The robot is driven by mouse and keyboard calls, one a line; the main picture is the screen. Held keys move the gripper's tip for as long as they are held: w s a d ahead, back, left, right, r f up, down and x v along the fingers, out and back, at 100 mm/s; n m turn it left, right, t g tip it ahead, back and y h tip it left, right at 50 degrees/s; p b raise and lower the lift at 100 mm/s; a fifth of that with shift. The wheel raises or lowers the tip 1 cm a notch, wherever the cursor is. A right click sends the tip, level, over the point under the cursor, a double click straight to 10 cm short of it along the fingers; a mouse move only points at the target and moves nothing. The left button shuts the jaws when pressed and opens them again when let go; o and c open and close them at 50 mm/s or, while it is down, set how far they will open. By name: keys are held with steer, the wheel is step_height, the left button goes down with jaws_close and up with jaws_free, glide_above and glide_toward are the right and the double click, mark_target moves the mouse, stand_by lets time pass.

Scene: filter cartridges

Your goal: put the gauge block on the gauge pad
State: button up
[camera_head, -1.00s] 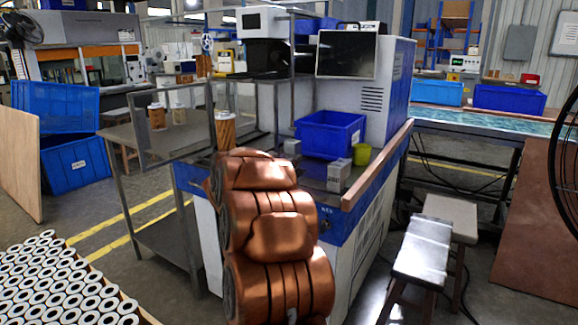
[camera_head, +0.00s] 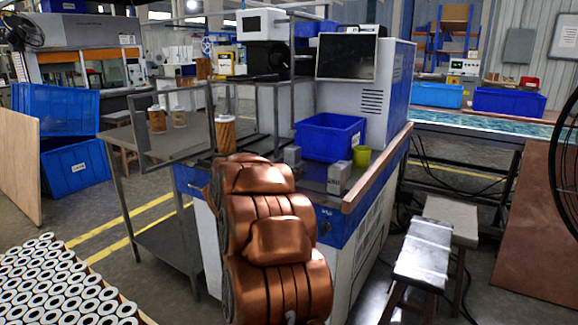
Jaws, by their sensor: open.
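Two small grey blocks stand on the workbench: one (camera_head: 340,178) near the front right edge, beside the wooden rail, and one (camera_head: 292,156) farther back, left of the blue bin. I cannot tell for sure which is the gauge block. No gauge pad can be made out clearly; part of the bench top is hidden behind my copper-coloured arm. My gripper is not in view; only arm links show, rising in front of the bench.
A blue bin (camera_head: 330,135) and a yellow-green cup (camera_head: 362,156) stand on the bench (camera_head: 318,182). A brown filter cartridge (camera_head: 225,134) stands at its left part. Stools (camera_head: 424,255) are at right, and a tray of white-ringed cartridges (camera_head: 60,285) at lower left.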

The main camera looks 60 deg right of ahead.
steer(key=shift+r, duration=0.1)
steer(key=shift+a+r, duration=0.1)
steer(key=shift+a, duration=0.1)
steer(key=a+p, duration=0.2)
steer(key=a, duration=0.9)
steer(key=shift+s+a, duration=0.25)
steer(key=shift+a, duration=0.05)
